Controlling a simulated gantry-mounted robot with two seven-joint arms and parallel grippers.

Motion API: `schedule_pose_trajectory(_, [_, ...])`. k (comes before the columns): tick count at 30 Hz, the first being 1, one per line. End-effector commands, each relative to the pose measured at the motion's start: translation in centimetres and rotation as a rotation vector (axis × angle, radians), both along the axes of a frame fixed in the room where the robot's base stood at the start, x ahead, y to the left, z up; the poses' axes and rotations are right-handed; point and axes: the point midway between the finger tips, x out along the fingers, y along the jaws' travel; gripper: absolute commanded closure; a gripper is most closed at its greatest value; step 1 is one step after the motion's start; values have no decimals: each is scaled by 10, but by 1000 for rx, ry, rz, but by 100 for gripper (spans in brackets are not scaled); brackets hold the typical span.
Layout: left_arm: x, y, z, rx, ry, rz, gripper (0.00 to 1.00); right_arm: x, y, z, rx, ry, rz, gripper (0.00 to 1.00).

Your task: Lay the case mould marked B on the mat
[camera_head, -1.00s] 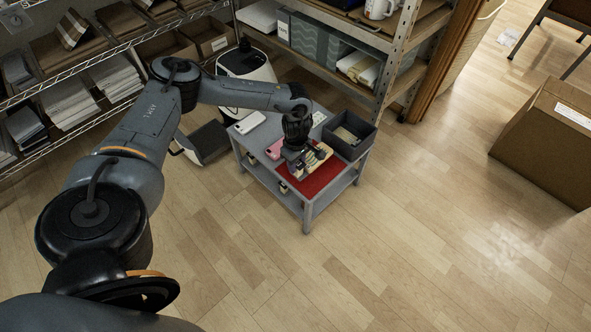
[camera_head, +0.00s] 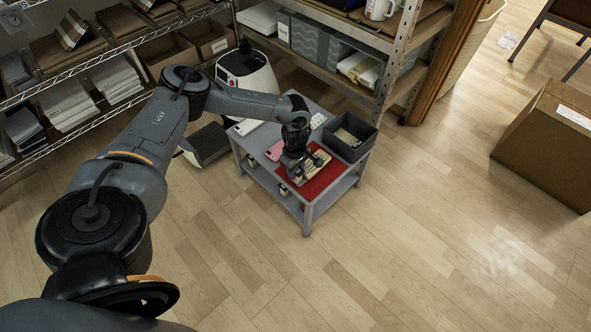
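A beige case mould (camera_head: 318,160) is over the red mat (camera_head: 325,180), low on or just above it; I cannot tell if it fully touches. Its marking is too small to read. My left gripper (camera_head: 298,174) is at the mould's left side and appears shut on it; the fingers partly cover it. The mat lies at the front of a small grey table (camera_head: 262,172). My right gripper is not in view.
A dark grey bin (camera_head: 349,149) stands at the table's right corner. A white item (camera_head: 247,126) is at the back left. Shelving (camera_head: 385,75) stands behind, and a cardboard box (camera_head: 550,145) sits at right.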

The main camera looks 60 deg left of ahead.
Motion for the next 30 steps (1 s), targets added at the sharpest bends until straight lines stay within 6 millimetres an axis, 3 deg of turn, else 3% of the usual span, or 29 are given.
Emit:
schedule_pose_trajectory(1, [0,0,0,0,0,0,55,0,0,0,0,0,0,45])
schedule_pose_trajectory(4, [0,0,0,0,0,0,41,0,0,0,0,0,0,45])
schedule_pose_trajectory(17, [0,0,9,0,-1,1,41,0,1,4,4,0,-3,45])
schedule_pose_trajectory(30, [1,0,83,-1,-3,0,41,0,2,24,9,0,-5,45])
